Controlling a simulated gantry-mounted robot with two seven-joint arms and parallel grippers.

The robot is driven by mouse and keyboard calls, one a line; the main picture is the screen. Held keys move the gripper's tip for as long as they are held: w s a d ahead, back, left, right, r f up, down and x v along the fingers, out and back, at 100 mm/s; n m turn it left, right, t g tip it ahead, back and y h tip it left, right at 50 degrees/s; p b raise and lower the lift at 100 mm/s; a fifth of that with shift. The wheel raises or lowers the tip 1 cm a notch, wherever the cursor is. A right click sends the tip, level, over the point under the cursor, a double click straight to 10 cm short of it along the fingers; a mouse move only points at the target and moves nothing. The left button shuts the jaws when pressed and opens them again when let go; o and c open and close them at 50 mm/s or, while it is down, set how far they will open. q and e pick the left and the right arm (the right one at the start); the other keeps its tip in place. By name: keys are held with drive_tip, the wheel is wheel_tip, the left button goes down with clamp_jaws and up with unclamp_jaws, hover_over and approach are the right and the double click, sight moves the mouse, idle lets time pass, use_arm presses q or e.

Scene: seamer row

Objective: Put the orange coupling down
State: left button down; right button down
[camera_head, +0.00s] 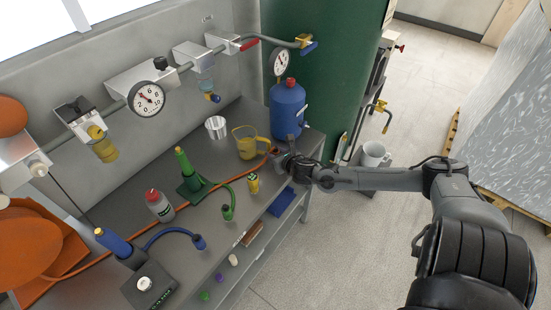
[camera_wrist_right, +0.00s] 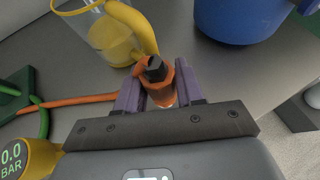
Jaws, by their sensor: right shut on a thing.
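The orange coupling (camera_wrist_right: 160,90) has a dark hexagonal tip and sits between the purple fingers of my right gripper (camera_wrist_right: 158,96) in the wrist view. My right gripper (camera_head: 277,155) is shut on it at the right end of the bench (camera_head: 225,205). In the head view only a small orange part of the coupling shows at the fingers. An orange hose (camera_wrist_right: 80,101) runs from it to the left along the bench. I cannot tell whether the coupling touches the bench top. My left gripper is not in view.
A yellow-handled jug (camera_head: 247,143) stands close on the left, and a blue bottle (camera_head: 288,110) close behind. A yellow gauge reading 0.0 bar (camera_wrist_right: 22,158) stands near the bench's front edge. A green tool (camera_head: 191,178) and its hose lie farther left. Bare bench shows between them.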

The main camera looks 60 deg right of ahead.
drive_tip(key=shift+f, duration=0.75)
drive_tip(key=c, duration=0.7)
unclamp_jaws()
